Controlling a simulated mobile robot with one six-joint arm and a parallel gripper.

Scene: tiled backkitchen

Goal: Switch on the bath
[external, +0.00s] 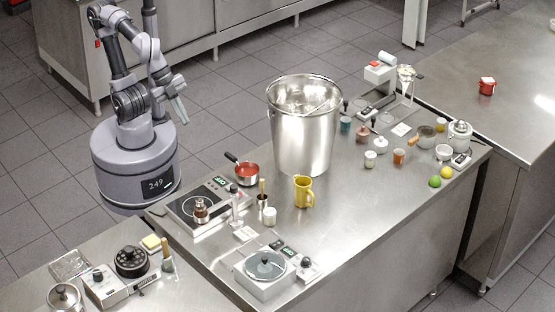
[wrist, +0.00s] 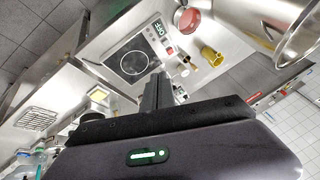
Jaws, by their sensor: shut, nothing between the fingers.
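A white square unit with a round glass lid (external: 265,266), which looks like the bath, stands at the front of the steel table. A small dark display (external: 287,251) and a small white box (external: 308,268) are beside it; its on or off state is too small to read. I cannot make this unit out in the wrist view. My gripper (external: 182,112) is shut and empty, held in the air left of the table and behind the flat cooktop. Its closed fingers (wrist: 157,92) also show in the wrist view.
The black flat cooktop (external: 205,203) is at the table's left end; its display reads OFF in the wrist view (wrist: 160,31). A red pan (external: 247,174), a yellow jug (external: 304,191) and a large steel pot (external: 305,125) stand nearby. Open floor lies behind me.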

